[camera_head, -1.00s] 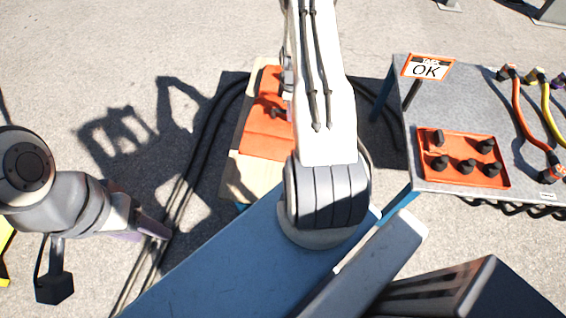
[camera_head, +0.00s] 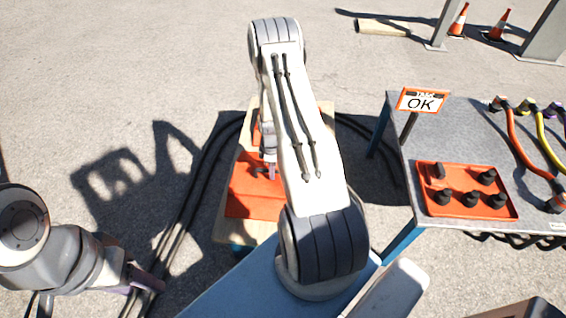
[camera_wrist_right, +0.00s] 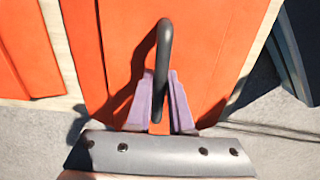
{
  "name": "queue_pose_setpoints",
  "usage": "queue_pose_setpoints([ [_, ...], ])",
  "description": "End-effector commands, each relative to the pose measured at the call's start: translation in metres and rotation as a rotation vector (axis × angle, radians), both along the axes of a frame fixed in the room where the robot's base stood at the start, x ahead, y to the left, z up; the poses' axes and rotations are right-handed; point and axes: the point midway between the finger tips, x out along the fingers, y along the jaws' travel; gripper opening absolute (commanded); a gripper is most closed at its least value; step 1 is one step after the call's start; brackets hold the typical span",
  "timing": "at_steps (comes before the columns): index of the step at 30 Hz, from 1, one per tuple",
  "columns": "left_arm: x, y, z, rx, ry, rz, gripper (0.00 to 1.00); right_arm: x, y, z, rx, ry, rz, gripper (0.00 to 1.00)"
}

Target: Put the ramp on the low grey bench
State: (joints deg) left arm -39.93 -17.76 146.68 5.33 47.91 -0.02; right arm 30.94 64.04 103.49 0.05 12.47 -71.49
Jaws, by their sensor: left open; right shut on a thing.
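An orange ramp (camera_head: 250,190) with a dark loop handle (camera_wrist_right: 165,55) is over the near part of a wood-topped table (camera_head: 228,231). My right gripper (camera_head: 271,170) is shut on the handle; in the right wrist view its purple fingers (camera_wrist_right: 160,98) close around it. I cannot tell whether the ramp rests on the wood or hangs just above it. My right arm hides part of the ramp. My left gripper (camera_head: 148,279) is open and empty at the lower left, over the ground. I cannot make out the low grey bench.
A second orange piece (camera_wrist_right: 15,70) lies beside the ramp. A grey-topped table (camera_head: 455,130) at right carries an OK sign (camera_head: 422,101), an orange tray (camera_head: 465,208) with dark plugs and coloured cables. Black cables (camera_head: 190,200) loop on the ground. Open ground lies left and behind.

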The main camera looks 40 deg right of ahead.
Motion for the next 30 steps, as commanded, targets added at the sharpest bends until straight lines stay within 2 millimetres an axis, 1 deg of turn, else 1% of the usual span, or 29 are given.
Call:
queue_pose_setpoints([
  [3,0.000,0.000,-0.001,0.000,0.000,0.000,0.50,0.002,0.006,-0.003,-0.002,-0.003,0.001,0.00],
  [8,0.000,0.000,-0.003,0.000,0.000,0.000,0.50,0.002,0.007,-0.011,-0.001,-0.002,0.000,0.00],
  [13,0.000,0.000,-0.010,0.000,0.000,0.000,0.50,0.002,0.007,-0.033,-0.001,-0.002,0.000,0.00],
  [16,0.000,0.000,-0.012,0.000,0.000,0.000,0.50,0.003,0.007,-0.043,-0.002,-0.003,0.000,0.00],
  [27,0.000,0.000,-0.013,0.000,0.000,0.000,0.50,0.003,0.007,-0.046,-0.002,-0.003,0.000,0.00],
  [28,0.000,0.000,-0.013,0.000,0.000,0.000,0.50,0.001,0.008,-0.047,0.000,0.000,0.000,0.23],
  [29,0.000,0.000,-0.013,0.000,0.000,0.000,0.50,0.001,0.007,-0.047,0.000,0.000,0.000,0.35],
  [30,0.000,0.000,-0.013,0.000,0.000,0.000,0.50,0.001,0.008,-0.047,0.000,0.000,0.000,0.50],
])
